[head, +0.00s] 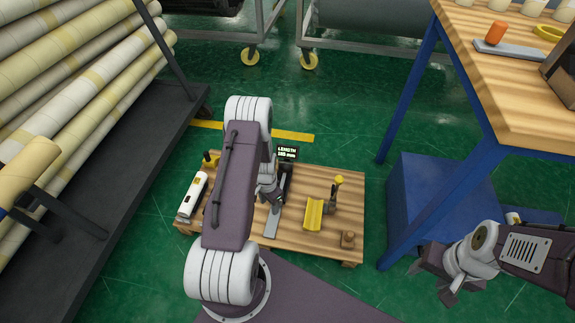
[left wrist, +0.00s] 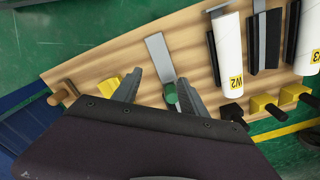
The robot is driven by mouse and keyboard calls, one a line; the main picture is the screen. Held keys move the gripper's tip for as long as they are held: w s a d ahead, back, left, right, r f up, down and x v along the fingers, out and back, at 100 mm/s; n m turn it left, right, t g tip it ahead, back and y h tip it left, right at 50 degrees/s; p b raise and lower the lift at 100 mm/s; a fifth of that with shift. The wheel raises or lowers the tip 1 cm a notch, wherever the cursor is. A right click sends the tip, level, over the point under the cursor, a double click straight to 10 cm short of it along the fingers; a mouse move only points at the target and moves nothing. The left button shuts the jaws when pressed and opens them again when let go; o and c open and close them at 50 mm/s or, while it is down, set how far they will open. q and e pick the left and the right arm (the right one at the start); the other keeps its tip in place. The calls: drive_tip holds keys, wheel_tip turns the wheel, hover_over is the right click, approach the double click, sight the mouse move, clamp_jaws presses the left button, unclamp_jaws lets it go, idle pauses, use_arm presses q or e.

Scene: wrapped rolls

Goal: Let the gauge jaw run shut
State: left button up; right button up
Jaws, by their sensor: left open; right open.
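The length gauge stands on the wooden platform, with a small dark display (head: 287,152) of green text reading LENGTH and a number in mm that is too small to be sure of. Its grey rail (head: 271,222) runs toward the front and also shows in the left wrist view (left wrist: 157,50). A round green knob (left wrist: 170,93) sits at the rail. My left gripper (head: 272,193) is open; in the left wrist view its fingers (left wrist: 160,80) stand on either side of the knob. I cannot tell if they touch it. My arm hides part of the gauge. My right gripper (head: 446,283) is open and empty, right of the platform.
The wooden platform (head: 345,225) holds a yellow block (head: 313,214), a wooden peg (head: 347,240) and a white roll (head: 193,195). The left wrist view shows rolls marked W2 (left wrist: 229,55) and W3 (left wrist: 305,40). A roll rack (head: 130,165) stands left, a workbench (head: 520,110) right.

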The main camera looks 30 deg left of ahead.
use_arm(q)
drive_tip(key=shift+d, duration=0.1)
drive_tip(key=w+d+r+m+t+p, duration=0.1)
drive_tip(key=w+d+r+m+t, duration=0.15)
drive_tip(key=w+r, duration=0.7)
drive_tip(key=s+d+r+t, duration=0.15)
drive_tip(key=d+r, duration=0.45)
drive_tip(key=r, duration=0.6)
drive_tip(key=s+d+r+n+p, duration=0.1)
drive_tip(key=s+d+r+n, duration=0.1)
drive_tip(key=s+d+r, duration=0.5)
drive_tip(key=s+a+f+n+g+p, duration=0.1)
drive_tip(key=s+n+g, duration=0.25)
drive_tip(key=s, duration=0.75)
wheel_tip(320, 180, up, 37)
drive_tip(key=p, duration=3.7)
drive_tip(key=shift+w+a+f+t, duration=0.15)
drive_tip(key=shift+w+t, duration=0.05)
drive_tip(key=shift+t, duration=0.15)
